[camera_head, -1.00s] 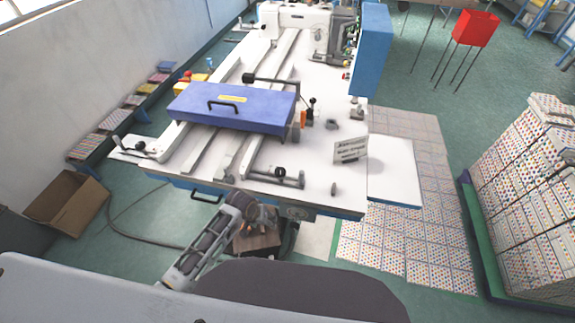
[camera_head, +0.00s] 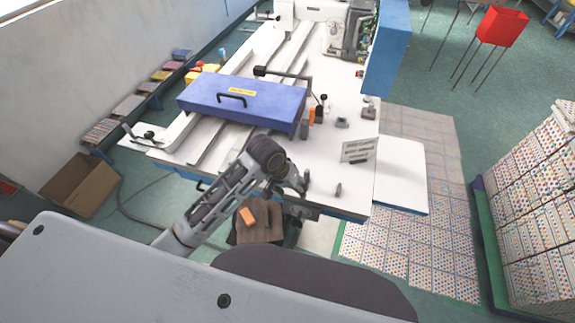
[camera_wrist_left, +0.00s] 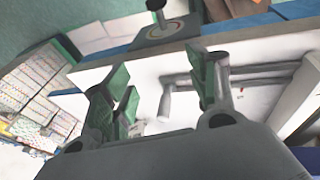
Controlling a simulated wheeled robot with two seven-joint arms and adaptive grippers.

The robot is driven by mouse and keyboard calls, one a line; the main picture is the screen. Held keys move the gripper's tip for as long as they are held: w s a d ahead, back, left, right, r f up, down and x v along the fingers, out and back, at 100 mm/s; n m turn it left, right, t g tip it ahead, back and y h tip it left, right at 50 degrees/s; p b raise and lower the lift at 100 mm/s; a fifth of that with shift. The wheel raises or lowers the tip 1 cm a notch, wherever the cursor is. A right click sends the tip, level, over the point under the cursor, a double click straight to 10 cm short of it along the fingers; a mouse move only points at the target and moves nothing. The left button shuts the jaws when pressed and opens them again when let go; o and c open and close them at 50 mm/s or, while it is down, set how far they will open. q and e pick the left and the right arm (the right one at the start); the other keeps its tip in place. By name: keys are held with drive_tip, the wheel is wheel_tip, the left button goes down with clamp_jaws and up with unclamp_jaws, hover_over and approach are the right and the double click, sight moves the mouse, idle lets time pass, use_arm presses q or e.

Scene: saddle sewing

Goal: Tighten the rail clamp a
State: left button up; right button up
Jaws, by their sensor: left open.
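My left gripper (camera_head: 298,184) is over the front edge of the white machine table, by a grey clamp-like fitting that the arm mostly hides in the head view. In the left wrist view the gripper (camera_wrist_left: 162,88) is open, its green-padded fingers apart. A grey post (camera_wrist_left: 166,103) shows between and beyond them, and grey bars (camera_wrist_left: 262,72) run to the right behind the right finger. I cannot tell whether the fingers touch anything. A similar fitting with a black knob (camera_head: 149,134) sits at the table's left end. No label shows which is clamp a. My right gripper is out of view.
A blue cover with a handle (camera_head: 246,101) spans the rails behind the gripper. A small sign (camera_head: 358,149) and a short grey peg (camera_head: 338,189) stand to the right. A dark knob on a round dial (camera_wrist_left: 160,28) is in the wrist view. An orange block (camera_head: 247,216) lies below the table.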

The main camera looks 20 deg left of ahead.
use_arm(q)
drive_tip(key=w+a+r+n+g+y, duration=0.2)
drive_tip(key=w+a+r+n+y, duration=0.1)
drive_tip(key=w+r, duration=0.6)
drive_tip(key=shift+a+r+n, duration=0.9)
drive_tip(key=shift+a+r, duration=0.05)
drive_tip(key=shift+r, duration=0.5)
drive_tip(key=shift+w+f, duration=0.1)
drive_tip(key=shift+f, duration=0.05)
drive_tip(key=shift+f+p, duration=0.95)
drive_tip(key=shift+f, duration=5.8)
drive_tip(key=c, duration=1)
drive_tip(key=shift+c, duration=0.3)
